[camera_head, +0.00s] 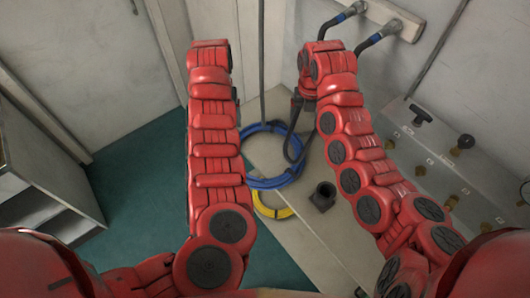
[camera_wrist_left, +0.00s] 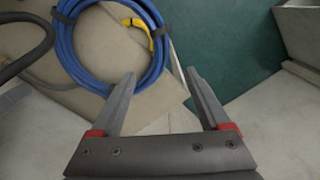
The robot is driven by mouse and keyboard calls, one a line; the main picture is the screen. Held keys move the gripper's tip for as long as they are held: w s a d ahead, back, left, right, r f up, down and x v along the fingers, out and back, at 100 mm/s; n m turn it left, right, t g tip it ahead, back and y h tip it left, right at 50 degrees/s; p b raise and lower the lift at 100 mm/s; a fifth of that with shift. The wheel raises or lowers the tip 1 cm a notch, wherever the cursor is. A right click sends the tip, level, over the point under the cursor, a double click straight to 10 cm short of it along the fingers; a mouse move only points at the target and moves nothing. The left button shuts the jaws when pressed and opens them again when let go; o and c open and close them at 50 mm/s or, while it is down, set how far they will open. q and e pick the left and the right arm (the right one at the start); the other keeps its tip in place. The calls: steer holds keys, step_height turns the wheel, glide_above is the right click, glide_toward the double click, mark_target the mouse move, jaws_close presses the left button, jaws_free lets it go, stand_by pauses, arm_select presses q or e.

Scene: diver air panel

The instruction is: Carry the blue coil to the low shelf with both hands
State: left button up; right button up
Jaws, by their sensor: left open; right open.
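The blue coil (camera_head: 277,182) lies on the beige bench top (camera_head: 310,240), partly hidden by my left arm. It also shows in the left wrist view (camera_wrist_left: 69,50), just beyond my left fingertips. My left gripper (camera_wrist_left: 160,76) is open and empty, with its fingers apart; in the head view it is hidden behind my arm. My right gripper (camera_head: 297,108) is over the far side of the bench, near the coil's right edge, open, its fingers small and dark. A grey unit with open low shelves (camera_head: 38,212) stands at the left edge of the head view.
A yellow coil (camera_head: 274,212) lies beside the blue one. A black cup-like holder (camera_head: 322,196) stands on the bench. A valve panel (camera_head: 435,160) is at right. Hoses (camera_head: 345,17) hang from the wall fitting. Green floor (camera_head: 140,180) is clear between shelf unit and bench.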

mark_target(299, 150)
arm_select(q)
step_height(299, 150, down, 15)
steer(key=shift+a+f, duration=0.1)
arm_select(e)
step_height(299, 150, down, 15)
steer(key=shift+a+f, duration=0.1)
arm_select(q)
steer(key=shift+f, duration=0.85)
arm_select(e)
steer(key=shift+f, duration=0.85)
arm_select(q)
jaws_close()
arm_select(e)
jaws_close()
